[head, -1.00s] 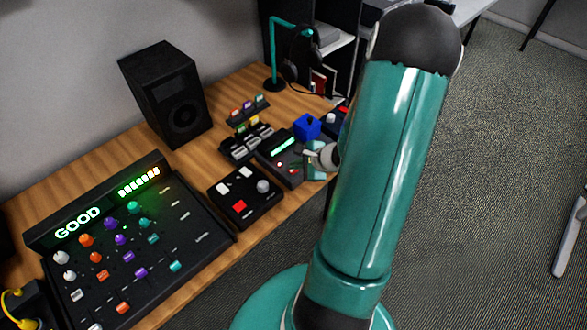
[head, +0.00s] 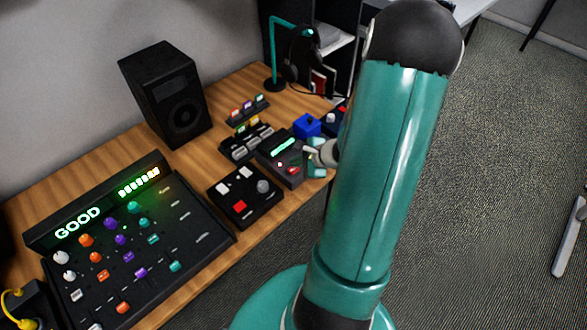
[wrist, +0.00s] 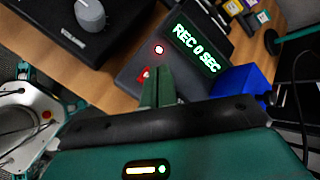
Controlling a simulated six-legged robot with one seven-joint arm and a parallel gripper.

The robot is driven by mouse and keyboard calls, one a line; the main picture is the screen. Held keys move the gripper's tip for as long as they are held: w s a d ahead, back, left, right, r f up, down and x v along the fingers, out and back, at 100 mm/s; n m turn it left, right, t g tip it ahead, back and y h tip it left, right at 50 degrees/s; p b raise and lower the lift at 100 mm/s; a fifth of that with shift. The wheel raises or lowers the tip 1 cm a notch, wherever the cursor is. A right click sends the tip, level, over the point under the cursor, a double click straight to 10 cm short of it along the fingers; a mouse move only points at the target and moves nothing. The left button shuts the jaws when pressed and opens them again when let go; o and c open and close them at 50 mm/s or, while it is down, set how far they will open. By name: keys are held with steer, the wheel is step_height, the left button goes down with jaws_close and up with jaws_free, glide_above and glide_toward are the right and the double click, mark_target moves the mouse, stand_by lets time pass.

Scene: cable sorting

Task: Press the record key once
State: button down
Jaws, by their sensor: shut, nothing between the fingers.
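The recorder (head: 270,152) is a dark box on the desk with a green lit display (head: 283,146). In the wrist view the display (wrist: 195,48) reads "REC 0 SEC". In the head view my gripper (head: 308,152) is at the recorder's right side.
A blue block (head: 306,126) stands close behind the recorder, beside my gripper. A small control box (head: 262,205) and a large mixer (head: 190,250) lie to the left. A speaker (head: 165,95) and headphone stand (head: 274,60) are behind.

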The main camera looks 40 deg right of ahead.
mark_target(297, 171)
steer(key=shift+r, duration=2.5)
steer(key=a+r+n+g+y, duration=0.1)
steer(key=a+r+n+g, duration=0.1)
steer(key=a+r+n, duration=0.6)
steer(key=a+r+n+g+y, duration=0.15)
steer(key=a+r+n, duration=0.35)
steer(key=a, duration=0.6)
steer(key=s+a+r+n+h, duration=0.4)
steer(key=s+a+r+n, duration=0.4)
steer(key=s+r+n, duration=0.1)
steer(key=shift+s+a+r+n, duration=0.15)
steer(key=shift+s+r+n, duration=0.15)
steer(key=shift+r+n, duration=0.65)
